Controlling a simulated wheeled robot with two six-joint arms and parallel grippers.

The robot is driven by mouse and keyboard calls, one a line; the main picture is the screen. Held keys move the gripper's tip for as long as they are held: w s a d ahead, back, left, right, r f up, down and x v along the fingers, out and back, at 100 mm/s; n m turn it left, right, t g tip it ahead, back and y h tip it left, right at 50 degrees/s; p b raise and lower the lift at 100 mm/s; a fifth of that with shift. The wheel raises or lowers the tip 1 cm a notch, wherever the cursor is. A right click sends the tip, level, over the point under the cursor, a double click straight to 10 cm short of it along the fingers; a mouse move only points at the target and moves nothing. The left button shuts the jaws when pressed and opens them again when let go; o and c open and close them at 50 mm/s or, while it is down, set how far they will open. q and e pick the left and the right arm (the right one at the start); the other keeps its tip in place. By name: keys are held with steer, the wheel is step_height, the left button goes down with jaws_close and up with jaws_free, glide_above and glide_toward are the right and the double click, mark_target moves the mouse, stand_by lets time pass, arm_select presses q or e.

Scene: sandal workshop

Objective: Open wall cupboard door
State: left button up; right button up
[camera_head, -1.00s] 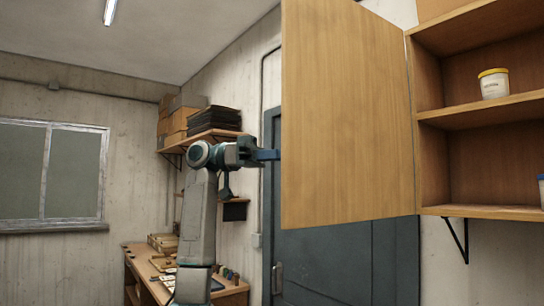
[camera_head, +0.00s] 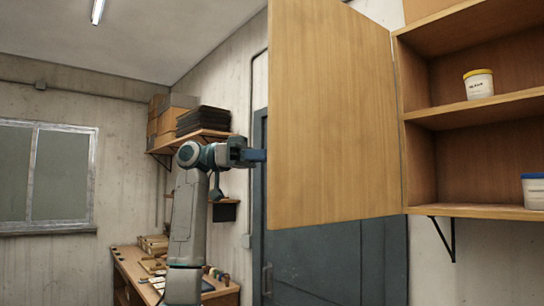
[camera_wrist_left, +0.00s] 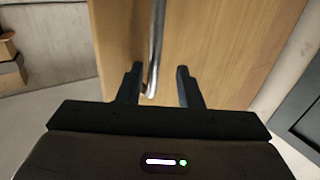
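The wall cupboard (camera_head: 411,160) is on the right in the head view, with its wooden door (camera_head: 335,120) swung wide open on its right-hand hinge side. My left gripper (camera_head: 262,155) is at the door's free left edge, its fingertips partly hidden behind the door. In the left wrist view the door's outer face (camera_wrist_left: 225,40) fills the background, and a metal bar handle (camera_wrist_left: 154,50) runs down between the fingers. My left gripper (camera_wrist_left: 158,85) is open there, fingers apart on both sides of the handle's lower end. My right gripper is not in view.
The cupboard shelves hold a yellow-lidded tub (camera_head: 479,84) and a blue-lidded tub (camera_head: 533,190). Behind the door is a dark grey door (camera_head: 330,262). A workbench (camera_head: 135,270) and a loaded wall shelf (camera_head: 200,137) stand behind my left arm.

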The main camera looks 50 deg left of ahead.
arm_select(q)
steer(key=b+v, duration=0.1)
steer(key=v, duration=0.9)
steer(key=shift+a+b, duration=0.15)
steer(key=shift+b, duration=0.15)
steer(key=shift+s+f, duration=0.1)
